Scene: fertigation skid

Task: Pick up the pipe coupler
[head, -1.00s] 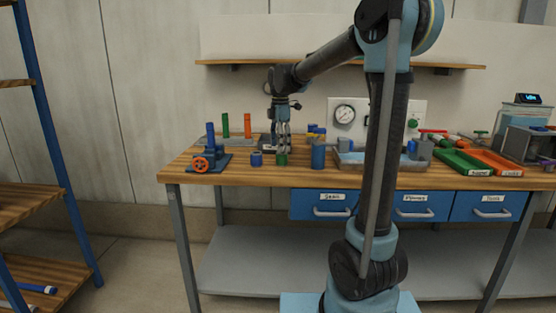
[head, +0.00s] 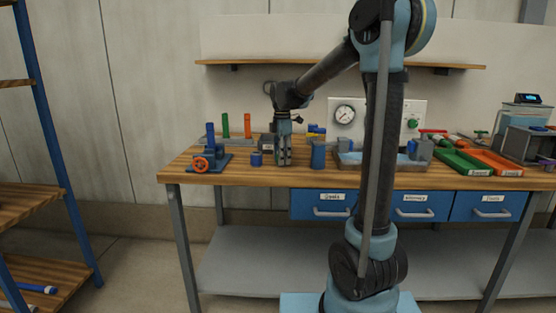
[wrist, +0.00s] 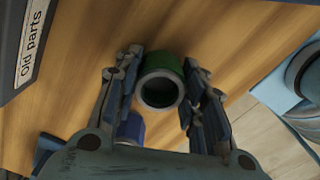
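A short green ring-like cylinder, which looks like the pipe coupler (wrist: 162,68), stands on the wooden bench top, its dark open end facing the wrist camera. My gripper (wrist: 161,82) is lowered around it, one finger on each side. The fingers look open, with the coupler close between them; whether they touch it is hard to tell. In the head view my gripper (head: 284,161) stands over the bench and mostly hides the coupler. A similar blue piece (head: 256,159) stands just left of it and shows in the wrist view too (wrist: 130,127).
The blue vise (head: 211,158) with an orange wheel is at the left. A blue-grey cylinder (head: 318,155) stands close to the right of my gripper. A dark "Old parts" box (wrist: 27,45) is near the fingers. Green and orange trays are farther right on the bench (head: 200,177).

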